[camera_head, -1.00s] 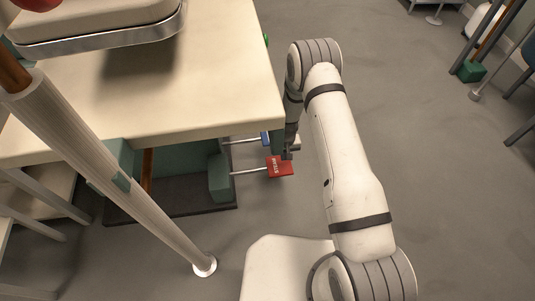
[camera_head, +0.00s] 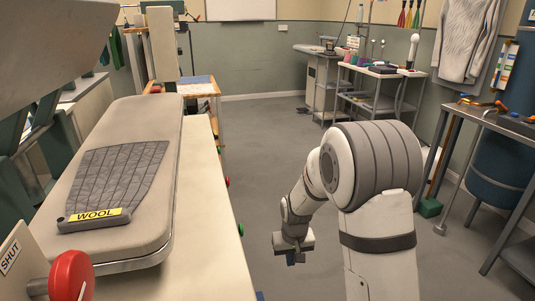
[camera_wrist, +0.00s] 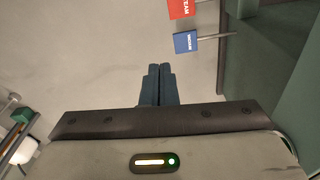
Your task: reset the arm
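My arm rises at the right of the head view, bent over at a grey-banded joint. My gripper (camera_head: 293,257) hangs low beside the pressing table, over open floor, and is small and partly hidden there. In the wrist view its two dark fingers (camera_wrist: 159,84) lie side by side, touching or nearly so, with nothing seen between them. A blue pedal (camera_wrist: 186,42) and a red pedal (camera_wrist: 185,8) show past the fingertips, apart from them.
The pressing table (camera_head: 222,235) fills the left, with a padded board (camera_head: 150,215), a grey WOOL-labelled pad (camera_head: 118,180) and a red knob (camera_head: 71,275). A dark bench (camera_head: 495,122) stands right, a shelved trolley (camera_head: 385,85) behind. The middle floor is clear.

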